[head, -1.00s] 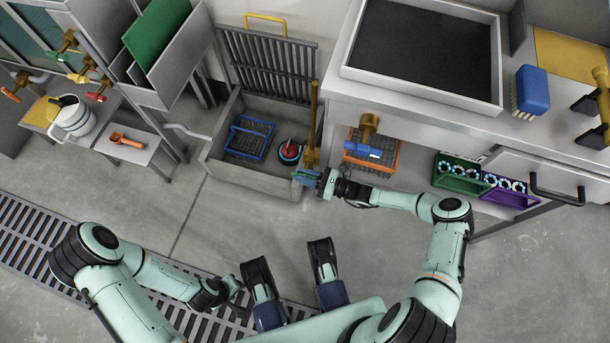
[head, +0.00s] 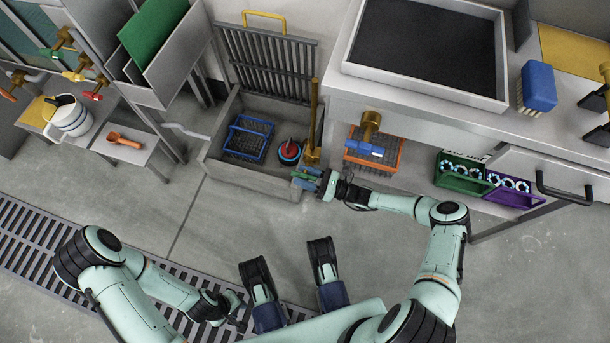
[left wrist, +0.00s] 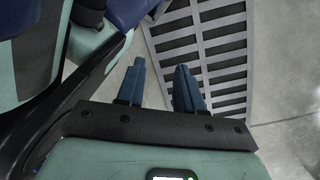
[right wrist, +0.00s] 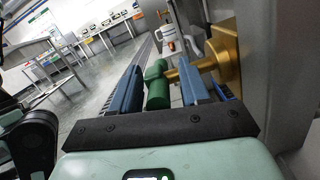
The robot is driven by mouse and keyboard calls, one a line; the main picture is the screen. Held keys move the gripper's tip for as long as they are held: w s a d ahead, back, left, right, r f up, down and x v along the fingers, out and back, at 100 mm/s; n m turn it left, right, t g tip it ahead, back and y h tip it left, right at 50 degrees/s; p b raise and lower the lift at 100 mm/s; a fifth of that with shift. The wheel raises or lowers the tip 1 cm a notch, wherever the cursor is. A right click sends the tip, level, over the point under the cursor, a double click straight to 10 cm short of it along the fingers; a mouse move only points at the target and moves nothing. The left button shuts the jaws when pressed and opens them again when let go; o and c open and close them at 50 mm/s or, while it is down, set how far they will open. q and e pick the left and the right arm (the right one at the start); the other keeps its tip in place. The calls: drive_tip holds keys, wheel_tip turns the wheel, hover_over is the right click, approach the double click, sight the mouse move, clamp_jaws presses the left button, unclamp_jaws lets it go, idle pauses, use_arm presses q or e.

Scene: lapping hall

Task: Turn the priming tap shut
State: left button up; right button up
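A brass tap with a green handle (right wrist: 157,85) sits at my right gripper; I take it as the priming tap. Its brass body (right wrist: 222,55) joins a grey wall on the right in the right wrist view. In the head view, the tap is at the lower end of a brass pipe (head: 314,110), by the floor basin's right corner. My right gripper (head: 302,179) is open, its blue fingers either side of the green handle; the handle looks nearer the left finger, contact unclear. My left gripper (left wrist: 160,85) is open and empty, low over the floor grating.
The floor basin (head: 245,170) holds a blue basket (head: 248,138) and a red-and-blue round object (head: 289,151). A blue-handled tap (head: 364,147) hangs over an orange crate (head: 388,165) under the bench. Several coloured taps stand far left. The floor between is clear.

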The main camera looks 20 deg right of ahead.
use_arm(q)
drive_tip(key=shift+t, duration=0.7)
drive_tip(key=w, duration=0.1)
drive_tip(key=w+r+p, duration=0.1)
drive_tip(key=w+p, duration=0.1)
drive_tip(key=shift+w+d+r, duration=0.25)
drive_tip(key=shift+w+r, duration=0.15)
use_arm(e)
drive_tip(key=v, duration=1.3)
drive_tip(key=shift+s, duration=0.2)
